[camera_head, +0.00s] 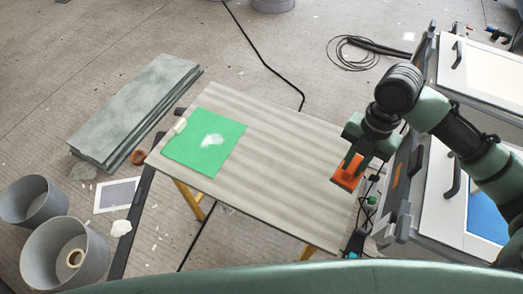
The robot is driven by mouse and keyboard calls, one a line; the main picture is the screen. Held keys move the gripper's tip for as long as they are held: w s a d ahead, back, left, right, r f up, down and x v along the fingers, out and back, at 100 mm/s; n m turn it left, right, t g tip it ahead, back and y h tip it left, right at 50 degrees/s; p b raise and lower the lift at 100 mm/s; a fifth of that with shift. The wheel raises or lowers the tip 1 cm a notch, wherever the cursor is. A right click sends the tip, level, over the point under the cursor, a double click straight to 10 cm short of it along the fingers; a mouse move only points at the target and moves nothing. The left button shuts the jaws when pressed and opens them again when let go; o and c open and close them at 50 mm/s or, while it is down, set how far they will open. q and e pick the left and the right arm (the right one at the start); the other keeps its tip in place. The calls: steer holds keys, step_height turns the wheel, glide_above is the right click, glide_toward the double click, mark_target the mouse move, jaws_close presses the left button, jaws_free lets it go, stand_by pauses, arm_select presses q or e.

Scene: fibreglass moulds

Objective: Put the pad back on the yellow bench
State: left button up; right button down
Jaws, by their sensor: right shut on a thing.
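The bench (270,163) has a pale striped top and yellow legs and stands in the middle of the camera_head view. My right gripper (350,172) is shut on an orange block-like pad (346,176), over the bench's right end. I cannot tell whether the pad touches the bench top. Part of the pad is hidden by the gripper fingers. A green sheet (190,155) with a white patch lies on the left part of the bench. My left gripper is not in view.
Grey boards (135,110) lie stacked on the floor at left. Two grey buckets (62,252) stand at lower left. Cases with white panels (480,75) stand at right, close to my right arm. A black cable (262,62) crosses the floor. The bench's middle is clear.

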steer(key=shift+w+d+r+n, duration=0.1)
steer(key=shift+r+n, duration=0.15)
steer(key=shift+n, duration=0.45)
steer(key=shift+d+r+n, duration=0.1)
steer(key=shift+r+n, duration=0.05)
steer(key=shift+n, duration=0.25)
steer(key=shift+f, duration=0.2)
steer(key=p, duration=0.1)
glide_above(331, 204)
steer(key=f, duration=1.9)
steer(key=shift+w+d+f, duration=0.2)
steer(key=shift+w+f, duration=0.05)
steer(key=shift+f, duration=0.1)
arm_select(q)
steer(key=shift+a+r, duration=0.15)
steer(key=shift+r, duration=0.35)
arm_select(e)
steer(key=c, duration=1.7)
jaws_free()
steer(key=shift+f, duration=0.1)
steer(key=o, duration=0.4)
